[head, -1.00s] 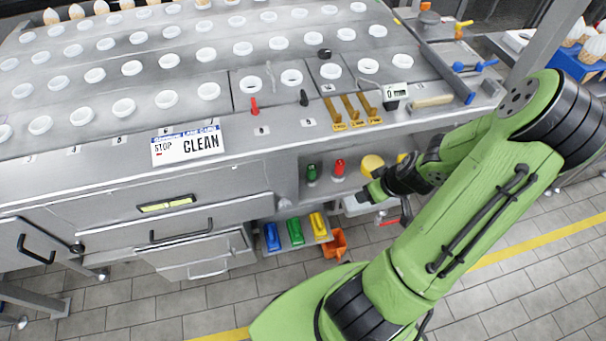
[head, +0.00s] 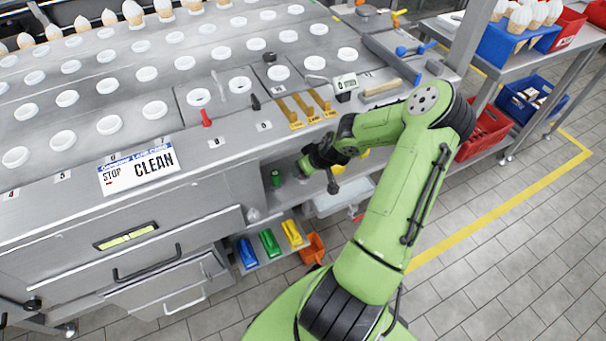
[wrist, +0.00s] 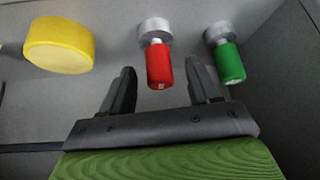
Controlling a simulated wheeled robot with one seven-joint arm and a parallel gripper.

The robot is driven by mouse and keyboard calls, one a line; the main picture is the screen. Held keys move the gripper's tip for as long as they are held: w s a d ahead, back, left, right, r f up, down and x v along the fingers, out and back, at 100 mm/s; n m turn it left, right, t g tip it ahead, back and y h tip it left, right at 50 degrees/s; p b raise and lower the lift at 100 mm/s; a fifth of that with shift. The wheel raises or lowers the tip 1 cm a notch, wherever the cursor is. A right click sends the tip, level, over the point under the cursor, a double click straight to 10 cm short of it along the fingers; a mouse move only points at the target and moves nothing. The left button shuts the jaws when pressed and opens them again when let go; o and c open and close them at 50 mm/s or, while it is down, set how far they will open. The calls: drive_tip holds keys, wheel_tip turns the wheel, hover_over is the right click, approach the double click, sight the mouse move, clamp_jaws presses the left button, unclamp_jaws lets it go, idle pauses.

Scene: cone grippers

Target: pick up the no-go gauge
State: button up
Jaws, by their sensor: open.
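Two gauges with grey metal ends show in the wrist view, one with a red handle and one with a green handle. I take the red one (wrist: 159,66) as the no-go gauge; its lettering is too small to read. The green gauge (wrist: 229,62) stands beside it to the right, and also shows in the head view (head: 276,178). My gripper (wrist: 163,76) is open and empty, its fingers on either side of the red handle in the picture. I cannot tell how far the handle lies between them. In the head view my gripper (head: 304,166) hides the red gauge.
A yellow round object (wrist: 59,45) lies left of the red gauge in the wrist view. A dark wall (wrist: 285,75) stands close beyond the green gauge. The shelf lies under the worktop (head: 225,150). Blue, green and yellow items (head: 268,243) sit in a lower tray.

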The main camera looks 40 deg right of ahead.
drive_tip(key=x, duration=0.2)
drive_tip(key=shift+w+f, duration=0.1)
drive_tip(key=shift+f, duration=0.15)
drive_tip(key=shift+r, duration=0.1)
clamp_jaws()
drive_tip(key=shift+d+r, duration=0.1)
drive_tip(key=shift+r, duration=0.05)
drive_tip(key=s+a+p, duration=0.1)
drive_tip(key=s, duration=1.7)
drive_tip(key=shift+a, duration=0.35)
